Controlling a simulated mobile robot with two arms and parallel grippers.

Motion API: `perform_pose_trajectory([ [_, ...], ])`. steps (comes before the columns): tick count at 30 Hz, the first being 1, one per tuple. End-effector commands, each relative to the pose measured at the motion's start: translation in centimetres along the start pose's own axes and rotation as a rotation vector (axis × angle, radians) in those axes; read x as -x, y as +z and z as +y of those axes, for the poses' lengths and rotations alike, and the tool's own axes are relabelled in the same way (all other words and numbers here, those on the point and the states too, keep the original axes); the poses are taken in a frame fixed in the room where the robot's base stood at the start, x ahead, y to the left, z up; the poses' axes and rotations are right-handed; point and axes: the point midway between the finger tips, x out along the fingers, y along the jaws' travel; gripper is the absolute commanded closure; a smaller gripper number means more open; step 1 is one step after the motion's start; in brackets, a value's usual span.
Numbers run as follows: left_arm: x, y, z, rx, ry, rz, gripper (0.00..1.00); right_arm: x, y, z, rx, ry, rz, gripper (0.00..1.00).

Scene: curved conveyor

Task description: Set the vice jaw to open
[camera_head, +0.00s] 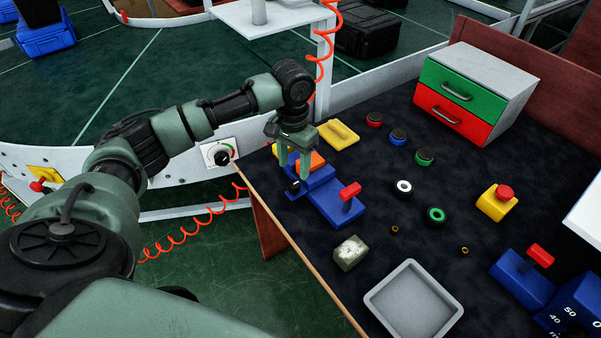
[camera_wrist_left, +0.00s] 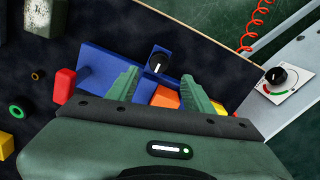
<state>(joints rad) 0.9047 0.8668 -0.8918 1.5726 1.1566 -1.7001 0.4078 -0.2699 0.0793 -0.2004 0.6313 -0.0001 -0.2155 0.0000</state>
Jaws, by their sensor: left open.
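A blue vice-like fixture (camera_head: 326,192) with a red-topped lever (camera_head: 350,191) lies near the table's left edge. It also shows in the left wrist view (camera_wrist_left: 100,64), with the red lever top (camera_wrist_left: 64,85) at left and a black knob (camera_wrist_left: 158,60). An orange block (camera_wrist_left: 165,97) is at its far end, partly hidden by my gripper. My left gripper (camera_head: 294,170) is open and points down over that end. In the wrist view its two green fingers (camera_wrist_left: 160,88) are spread apart, with the orange block visible between them. Whether they touch anything is unclear. My right gripper is out of view.
A second blue fixture (camera_head: 522,280) with a red lever is at lower right. A grey tray (camera_head: 377,299), a worn block (camera_head: 351,252), a yellow block (camera_head: 339,135) and coloured rings surround the fixture. A green-and-red drawer box (camera_head: 500,72) stands behind. A dial (camera_head: 221,154) is left of the table.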

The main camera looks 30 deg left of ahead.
Motion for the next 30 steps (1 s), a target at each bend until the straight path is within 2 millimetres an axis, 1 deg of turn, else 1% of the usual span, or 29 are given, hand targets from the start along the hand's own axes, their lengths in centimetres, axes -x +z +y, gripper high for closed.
perform_pose_trajectory([
  [1, -0.9, 0.1, 0.1, -0.002, 0.000, -0.005, 0.48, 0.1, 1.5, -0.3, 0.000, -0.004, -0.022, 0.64],
  [3, -2.0, 0.1, 0.1, -0.002, 0.000, -0.004, 0.48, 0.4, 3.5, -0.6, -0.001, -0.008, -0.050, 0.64],
  [6, -3.7, 0.1, 0.1, -0.002, -0.001, -0.003, 0.48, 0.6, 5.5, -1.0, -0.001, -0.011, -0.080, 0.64],
  [8, -4.6, 0.1, 0.1, -0.002, -0.001, -0.002, 0.48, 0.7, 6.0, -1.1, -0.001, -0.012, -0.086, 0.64],
  [11, -5.8, 0.1, 0.1, -0.003, 0.000, -0.002, 0.48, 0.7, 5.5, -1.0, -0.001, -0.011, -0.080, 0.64],
  [15, -6.6, 0.1, 0.1, -0.004, -0.001, 0.000, 0.48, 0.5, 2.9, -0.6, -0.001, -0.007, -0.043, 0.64],
  [18, -6.7, 0.0, 0.1, -0.004, -0.001, 0.001, 0.48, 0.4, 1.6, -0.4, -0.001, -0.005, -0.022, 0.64],
  [23, -6.7, 0.0, 0.1, -0.004, -0.001, 0.001, 0.48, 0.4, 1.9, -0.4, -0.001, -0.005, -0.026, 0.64],
  [24, -6.7, 0.0, 0.1, -0.004, -0.001, 0.001, 0.59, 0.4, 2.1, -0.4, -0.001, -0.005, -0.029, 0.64],
  [26, -6.7, 0.0, 0.1, -0.004, -0.001, 0.001, 0.76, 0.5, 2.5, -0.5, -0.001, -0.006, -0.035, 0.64],
  [27, -6.7, 0.0, 0.1, -0.004, -0.001, 0.001, 0.87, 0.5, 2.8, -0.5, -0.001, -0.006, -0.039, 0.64],
  [28, -6.7, 0.0, 0.1, -0.004, -0.001, 0.001, 0.96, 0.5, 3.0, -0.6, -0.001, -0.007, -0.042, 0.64],
  [29, -6.7, 0.0, 0.1, -0.004, -0.001, 0.001, 1.00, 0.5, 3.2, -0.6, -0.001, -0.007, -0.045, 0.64],
  [30, -6.7, 0.0, 0.1, -0.004, -0.001, 0.001, 1.00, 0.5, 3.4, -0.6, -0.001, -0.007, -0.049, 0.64],
])
